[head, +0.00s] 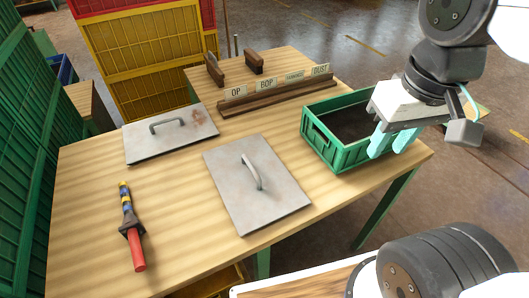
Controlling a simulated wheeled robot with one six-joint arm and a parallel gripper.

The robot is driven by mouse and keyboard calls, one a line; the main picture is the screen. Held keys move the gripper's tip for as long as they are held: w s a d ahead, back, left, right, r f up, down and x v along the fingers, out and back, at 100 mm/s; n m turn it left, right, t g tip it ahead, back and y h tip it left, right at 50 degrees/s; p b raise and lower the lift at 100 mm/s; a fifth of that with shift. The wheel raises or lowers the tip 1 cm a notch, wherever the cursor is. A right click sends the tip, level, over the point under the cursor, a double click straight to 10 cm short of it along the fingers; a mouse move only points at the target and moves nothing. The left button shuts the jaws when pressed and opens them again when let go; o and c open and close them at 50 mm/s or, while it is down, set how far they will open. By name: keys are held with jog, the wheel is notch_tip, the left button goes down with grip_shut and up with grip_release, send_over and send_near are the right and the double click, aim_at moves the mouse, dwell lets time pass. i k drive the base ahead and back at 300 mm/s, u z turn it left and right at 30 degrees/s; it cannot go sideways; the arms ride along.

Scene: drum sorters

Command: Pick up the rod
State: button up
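The rod (132,228) lies on the left front of the wooden table. It has a red handle toward the front, a dark guard, and a yellow and blue banded shaft pointing to the back. My gripper (392,142) is at the right, above the green crate's right side and far from the rod. Its two pale teal fingers point down with a gap between them. Nothing shows between them.
Two grey metal plates with handles lie on the table (85,185), one at back left (170,136) and one in the middle (257,185). A green crate (345,160) stands at right. A labelled wooden rack (277,92) and two brown blocks stand behind. Bare wood surrounds the rod.

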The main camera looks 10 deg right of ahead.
aim_at(131, 227)
jog(key=z, duration=0.1)
jog(key=k, duration=0.3)
jog(key=u, duration=1.5)
